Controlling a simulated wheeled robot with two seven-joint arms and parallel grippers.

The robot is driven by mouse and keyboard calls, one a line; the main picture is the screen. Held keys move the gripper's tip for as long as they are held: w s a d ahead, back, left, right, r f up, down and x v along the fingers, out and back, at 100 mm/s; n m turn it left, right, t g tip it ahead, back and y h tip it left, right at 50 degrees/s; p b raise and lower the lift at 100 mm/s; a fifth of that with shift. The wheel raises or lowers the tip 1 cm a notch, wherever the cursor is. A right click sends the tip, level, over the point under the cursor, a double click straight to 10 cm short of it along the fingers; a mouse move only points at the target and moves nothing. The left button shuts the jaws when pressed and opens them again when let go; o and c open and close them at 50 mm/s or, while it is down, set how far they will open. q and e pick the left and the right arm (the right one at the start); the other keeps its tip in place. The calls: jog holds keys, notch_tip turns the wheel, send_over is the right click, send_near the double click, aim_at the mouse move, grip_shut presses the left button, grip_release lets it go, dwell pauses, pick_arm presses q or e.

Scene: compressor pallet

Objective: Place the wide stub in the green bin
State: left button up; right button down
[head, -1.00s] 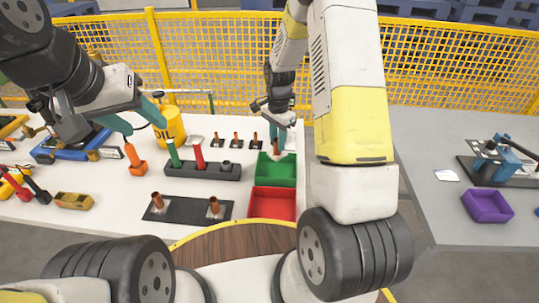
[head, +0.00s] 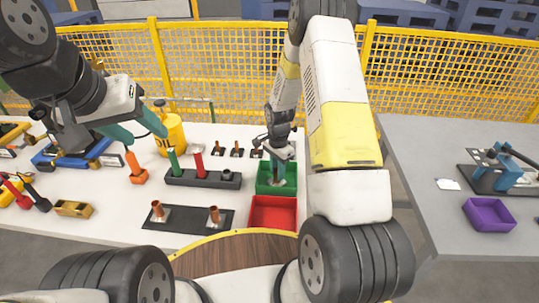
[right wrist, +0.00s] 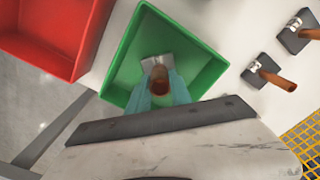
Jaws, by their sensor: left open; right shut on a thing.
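My right gripper (right wrist: 161,90) is shut on a copper stub (right wrist: 160,78) with a pale, wide square base. The right wrist view shows the stub inside the outline of the green bin (right wrist: 135,28); I cannot tell whether its base touches the bin floor. In the head view my right gripper (head: 278,165) reaches down into the green bin (head: 264,189), and the held stub is mostly hidden there. My left gripper (head: 138,130) is open, above the table at the left, near an orange-based tool (head: 138,174).
A red bin (head: 272,213) adjoins the green bin in front. Two copper stubs stand on a dark plate (head: 185,224) to its left. Several small stubs (head: 237,149) stand behind. A dark tool holder (head: 203,179) is left of the green bin. A purple bin (head: 489,214) is on the right table.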

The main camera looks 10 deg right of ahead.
jog(key=shift+f, duration=0.15)
jog(key=c, duration=1.2)
grip_release()
jog(key=shift+o, duration=0.2)
